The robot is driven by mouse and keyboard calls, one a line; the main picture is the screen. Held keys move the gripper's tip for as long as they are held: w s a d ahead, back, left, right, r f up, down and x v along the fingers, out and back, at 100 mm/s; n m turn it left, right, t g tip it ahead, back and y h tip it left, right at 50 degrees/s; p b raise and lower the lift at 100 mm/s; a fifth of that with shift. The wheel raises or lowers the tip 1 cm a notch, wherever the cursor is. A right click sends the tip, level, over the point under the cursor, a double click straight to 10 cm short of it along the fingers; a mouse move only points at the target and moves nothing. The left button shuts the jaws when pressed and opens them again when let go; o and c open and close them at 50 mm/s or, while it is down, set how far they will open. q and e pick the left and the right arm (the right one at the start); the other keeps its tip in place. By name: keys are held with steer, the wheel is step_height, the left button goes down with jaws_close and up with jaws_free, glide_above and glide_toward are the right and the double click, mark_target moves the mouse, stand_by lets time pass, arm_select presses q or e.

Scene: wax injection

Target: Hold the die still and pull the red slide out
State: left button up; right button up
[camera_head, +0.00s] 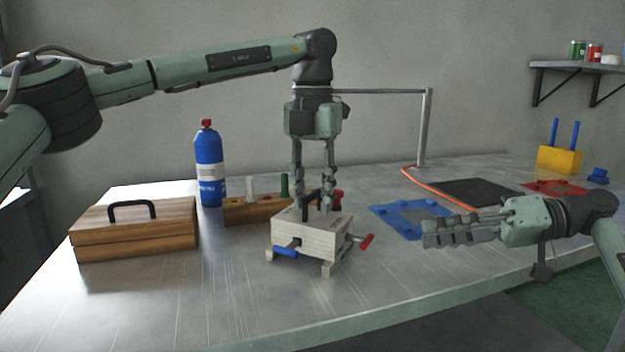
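The die (305,241) is a pale block on short feet near the table's middle. A red handle (366,242) sticks out of its right side, apparently that of the red slide, whose body is hidden in the block. A blue handle (286,252) sticks out at the front left. My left gripper (312,207) points straight down at the die's top, its fingers on either side of a dark handle there; I cannot tell whether they press on it. My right gripper (428,234) is to the right of the red handle, apart from it, fingers pointing left. Its finger gap is not clear.
A wooden box (135,233) and a blue bottle (209,165) stand left. A wooden rack (240,211) and another red part (338,196) are behind the die. A blue frame (385,213) and dark mat (470,193) lie right. The front left table is clear.

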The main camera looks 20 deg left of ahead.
arm_select(q)
steer(key=shift+c, duration=0.3)
jaws_close()
